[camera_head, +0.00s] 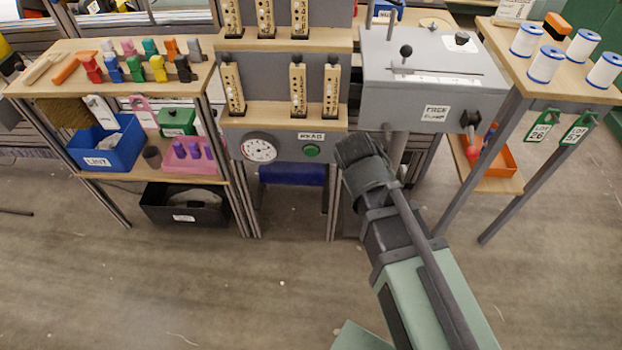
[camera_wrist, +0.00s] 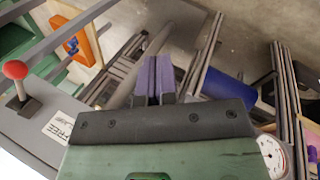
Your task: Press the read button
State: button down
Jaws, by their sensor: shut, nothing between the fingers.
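The read button is a round green button (camera_head: 311,151) on the grey front panel, below a label marked READ (camera_head: 311,136). A white dial (camera_head: 258,148) sits to its left on the same panel; the dial also shows at the lower right edge of the wrist view (camera_wrist: 272,155). My gripper (camera_wrist: 154,65) is shut and empty, its purple fingers side by side in the wrist view. In the head view my dark wrist is right of the button, apart from it in the picture, and hides the fingers. I cannot make out the button in the wrist view.
A grey box (camera_head: 430,85) with levers stands right of the panel; its red-knobbed lever (camera_wrist: 16,70) shows in the wrist view. A left shelf (camera_head: 60,95) holds coloured pieces and bins. Spools (camera_head: 546,64) stand on the right table. A blue roll (camera_head: 292,174) lies below the panel.

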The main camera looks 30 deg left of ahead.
aim_at(311, 151)
jog(key=s+a+f+n+t+b, duration=0.4)
jog(key=a+f+n+t+b, duration=0.2)
jog(key=a+f+b, duration=0.8)
notch_tip(311, 151, up, 7)
jog(key=w+a+n+t+h+b, duration=0.1)
jog(key=a+n+t, duration=0.1)
jog(key=n+t, duration=0.3)
jog(key=shift+w+a, duration=0.2)
jog(key=shift+a, duration=0.1)
jog(key=w+a, duration=0.4)
jog(key=w, duration=0.3)
jog(key=shift+w, duration=0.4)
jog(key=shift+w+a, duration=0.1)
jog(key=shift+w+a, duration=0.15)
jog(key=shift+w, duration=0.15)
